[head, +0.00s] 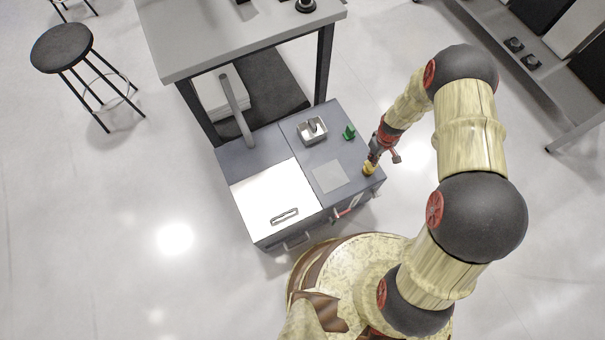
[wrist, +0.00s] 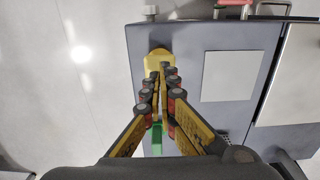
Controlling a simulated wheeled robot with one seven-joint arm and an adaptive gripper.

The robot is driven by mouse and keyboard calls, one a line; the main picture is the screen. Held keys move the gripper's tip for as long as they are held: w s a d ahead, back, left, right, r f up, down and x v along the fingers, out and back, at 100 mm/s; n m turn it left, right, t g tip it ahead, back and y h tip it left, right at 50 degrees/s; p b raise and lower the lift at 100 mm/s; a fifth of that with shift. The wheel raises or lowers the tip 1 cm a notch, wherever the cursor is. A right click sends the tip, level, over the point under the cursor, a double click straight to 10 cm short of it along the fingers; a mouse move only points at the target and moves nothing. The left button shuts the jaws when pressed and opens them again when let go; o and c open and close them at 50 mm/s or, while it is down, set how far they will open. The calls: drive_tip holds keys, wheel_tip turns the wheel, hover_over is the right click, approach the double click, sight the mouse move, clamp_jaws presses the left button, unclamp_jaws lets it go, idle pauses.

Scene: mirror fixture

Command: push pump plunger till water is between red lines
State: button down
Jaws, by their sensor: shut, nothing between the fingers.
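The yellow pump plunger (wrist: 160,57) stands near the edge of the grey cabinet top. It also shows in the head view (head: 368,169) at the cabinet's right side. My gripper (wrist: 158,74) is shut, with its fingertips at the plunger; I cannot tell whether they touch it. In the head view my gripper (head: 374,160) is directly over the plunger. A red and white part (head: 348,207), perhaps the gauge, is on the cabinet's front; its water level and red lines are too small to make out.
The grey cabinet (head: 290,150) also bears a light square plate (head: 329,176), a green object (head: 349,132), a metal basin (head: 312,130) and a white lid with a handle (head: 275,195). A bench (head: 220,40) stands behind, a stool (head: 62,46) at far left. Open floor lies left.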

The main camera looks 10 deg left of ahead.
drive_tip(key=shift+f, duration=0.15)
drive_tip(key=shift+f+b, duration=1.65)
drive_tip(key=shift+f, duration=0.6)
drive_tip(key=shift+r, duration=0.15)
drive_tip(key=shift+r+p, duration=3.2)
drive_tip(key=shift+r, duration=1.2)
